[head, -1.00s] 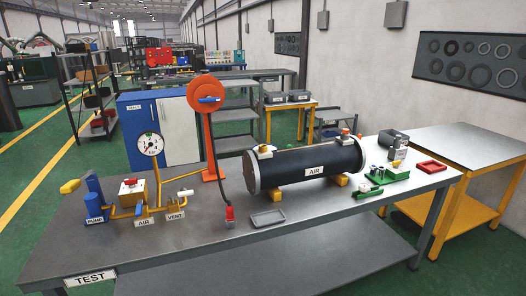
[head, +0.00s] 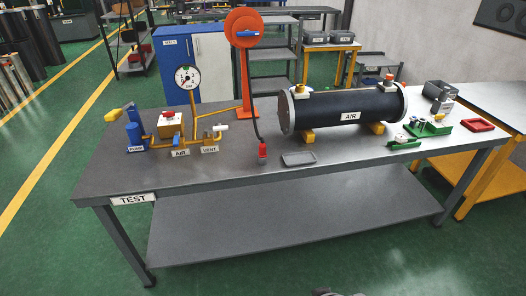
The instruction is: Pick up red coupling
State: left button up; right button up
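The red coupling (head: 263,151) hangs at the lower end of a dark hose (head: 256,124) and is at the table top, just left of a small grey tray. The hose comes down from a red reel (head: 244,28) on an orange stand (head: 247,82). A grey and black shape (head: 337,293) at the bottom edge may be part of my own arm; it is too cut off to tell. I see no gripper fingers in the head view.
The steel table (head: 220,170) carries a black AIR cylinder (head: 345,107) on yellow supports, a pressure gauge (head: 187,77) with yellow pipes, a blue pump (head: 135,134), a grey tray (head: 299,158) and green fixtures (head: 428,127). The front of the table top is clear.

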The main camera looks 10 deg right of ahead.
aim_at(262, 153)
jog(key=i+l+u, duration=0.35)
jog(key=l+u, duration=0.2)
jog(key=i+l+u, duration=0.25)
jog(key=l+u, duration=0.25)
jog(key=l, duration=0.1)
